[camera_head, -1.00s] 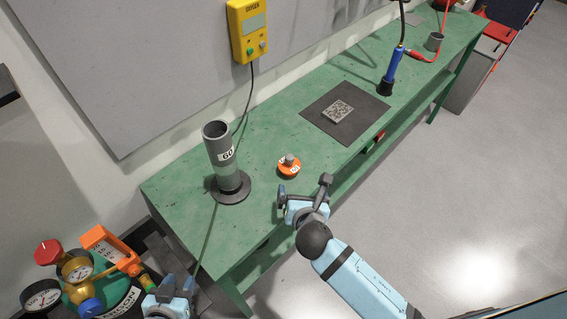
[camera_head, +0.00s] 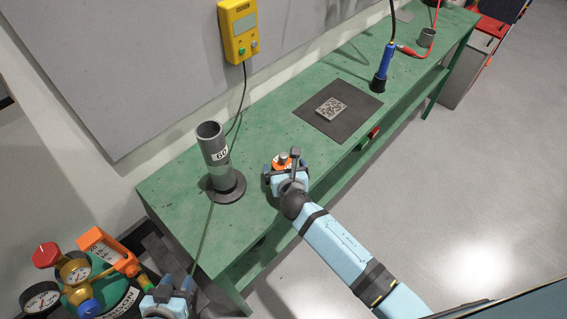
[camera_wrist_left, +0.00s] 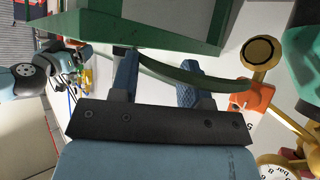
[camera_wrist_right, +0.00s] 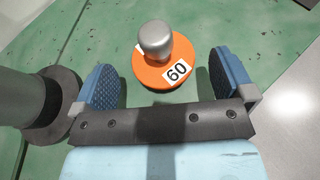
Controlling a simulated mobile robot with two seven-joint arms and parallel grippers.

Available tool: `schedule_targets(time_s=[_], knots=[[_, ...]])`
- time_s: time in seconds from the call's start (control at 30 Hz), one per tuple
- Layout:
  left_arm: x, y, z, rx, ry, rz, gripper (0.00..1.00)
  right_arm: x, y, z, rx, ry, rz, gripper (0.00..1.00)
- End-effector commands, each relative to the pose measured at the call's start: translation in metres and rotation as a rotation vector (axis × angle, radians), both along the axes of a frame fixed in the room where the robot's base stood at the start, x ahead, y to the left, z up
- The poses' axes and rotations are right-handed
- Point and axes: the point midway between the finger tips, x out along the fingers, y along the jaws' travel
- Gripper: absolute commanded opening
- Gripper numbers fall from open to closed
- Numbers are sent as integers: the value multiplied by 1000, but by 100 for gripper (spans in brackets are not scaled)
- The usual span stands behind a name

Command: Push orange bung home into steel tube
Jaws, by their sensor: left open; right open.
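The orange bung (camera_head: 281,161) sits on the green bench with its grey metal knob up and a "60" label, clear in the right wrist view (camera_wrist_right: 165,68). My left gripper (camera_head: 172,282) is open at the lower left, beside the bench's near end.
Gauges and a red knob on a cylinder (camera_head: 85,280) crowd the lower left, close to my left gripper. A yellow meter (camera_head: 238,30) hangs on the wall.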

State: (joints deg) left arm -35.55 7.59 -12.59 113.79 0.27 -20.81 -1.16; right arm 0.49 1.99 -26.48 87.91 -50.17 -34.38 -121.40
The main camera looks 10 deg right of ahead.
Motion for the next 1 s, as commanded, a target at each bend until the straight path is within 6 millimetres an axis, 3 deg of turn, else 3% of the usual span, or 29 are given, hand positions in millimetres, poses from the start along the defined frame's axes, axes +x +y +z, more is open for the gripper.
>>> schedule_targets(time_s=[0.2, 0.47, 0.7, 1.0], knots=[[0, 1, 2, 0, -1, 1, 43, 25, -3, -11, 1, 1, 0, 100], [0, 1, 1, 1, -1, 2, 43, 28, -3, -12, 1, 0, 0, 100], [0, 0, 1, 0, 0, 1, 43, 27, -3, -12, 1, 0, 0, 47], [-1, 0, 1, 0, 2, 1, 43, 28, -3, -11, 1, 0, 0, 45]])
